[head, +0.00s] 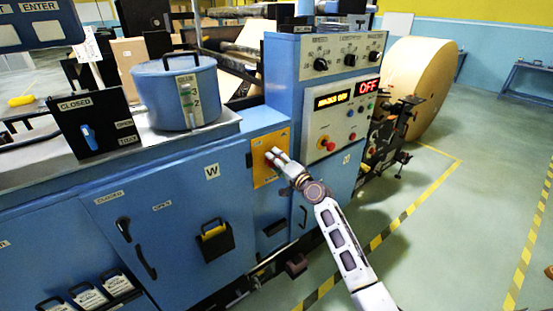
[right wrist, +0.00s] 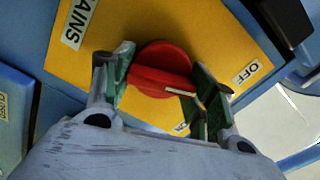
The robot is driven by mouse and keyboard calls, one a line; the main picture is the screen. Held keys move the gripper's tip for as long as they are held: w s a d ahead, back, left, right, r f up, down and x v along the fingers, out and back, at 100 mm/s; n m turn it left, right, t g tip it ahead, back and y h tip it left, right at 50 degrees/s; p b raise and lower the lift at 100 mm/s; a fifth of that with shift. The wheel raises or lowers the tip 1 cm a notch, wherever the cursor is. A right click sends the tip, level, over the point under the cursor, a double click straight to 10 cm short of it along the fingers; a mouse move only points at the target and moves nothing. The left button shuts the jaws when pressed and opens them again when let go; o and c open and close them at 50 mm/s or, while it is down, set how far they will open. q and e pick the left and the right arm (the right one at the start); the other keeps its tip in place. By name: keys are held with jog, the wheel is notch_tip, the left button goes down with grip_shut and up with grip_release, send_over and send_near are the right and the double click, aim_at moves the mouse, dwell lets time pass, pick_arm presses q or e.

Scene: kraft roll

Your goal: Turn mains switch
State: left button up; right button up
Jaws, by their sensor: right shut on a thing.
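The mains switch is a red round knob with a raised grip bar (right wrist: 163,62), mounted on a yellow plate (head: 261,174). In the right wrist view the plate (right wrist: 130,22) carries a partly cut-off label ending in "AINS" at upper left and an "OFF" label at right. My right gripper (right wrist: 160,82) is shut on the red knob, one green-padded finger on each side. In the head view my right gripper (head: 273,155) reaches the yellow plate from the lower right and hides the knob. My left gripper is in neither view.
A control panel (head: 340,118) above has an amber display, a red "OFF" display and a red button. A blue pot (head: 165,95) and a black box with a blue lever (head: 88,137) are to the left.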

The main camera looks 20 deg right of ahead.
jog(key=shift+m+p, duration=0.45)
jog(key=shift+m, duration=0.55)
jog(key=m+p, duration=0.1)
jog(key=m, duration=0.1)
jog(key=shift+m, duration=0.4)
jog(key=shift+m+p, duration=0.7)
jog(key=shift+m, duration=0.2)
jog(key=shift+f+m, duration=0.1)
jog(key=shift+m, duration=0.3)
jog(key=m+p, duration=0.2)
jog(key=m, duration=0.1)
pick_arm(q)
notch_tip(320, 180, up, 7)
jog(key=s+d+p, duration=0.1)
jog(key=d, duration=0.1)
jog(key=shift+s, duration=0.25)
pick_arm(e)
jog(key=shift+f+m, duration=0.2)
jog(key=shift+m, duration=1.1)
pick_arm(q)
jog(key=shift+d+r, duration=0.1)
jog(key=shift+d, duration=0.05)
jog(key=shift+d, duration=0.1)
pick_arm(e)
jog(key=o, duration=1)
